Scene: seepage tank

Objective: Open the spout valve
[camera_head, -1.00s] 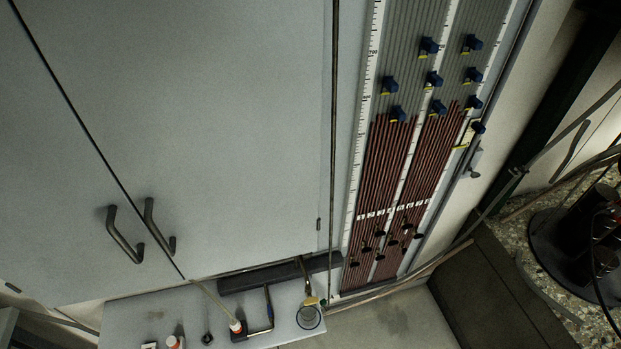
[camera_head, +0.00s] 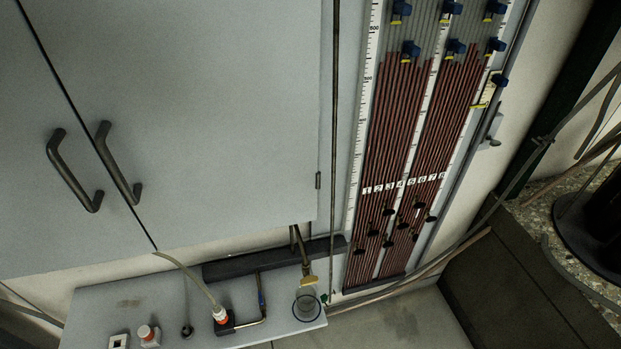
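A bent metal pipe with a blue part (camera_head: 261,298) rises from a dark block (camera_head: 221,323) on the pale shelf at the bottom of the head view. To its right, a brass-coloured spout (camera_head: 307,281) hangs just above a clear beaker (camera_head: 307,305). A small green part (camera_head: 324,298) shows beside the beaker, at the lower end of a thin vertical pipe. I cannot tell for sure which of these is the spout valve, or whether it is open or closed. Neither of my grippers is in view.
The pale shelf (camera_head: 165,297) also carries orange-and-white fittings (camera_head: 146,333) and a hose (camera_head: 188,270). Grey cabinet doors with dark handles (camera_head: 119,163) fill the left. A manometer board (camera_head: 421,130) with red columns stands on the right, beside a speckled worktop (camera_head: 570,245).

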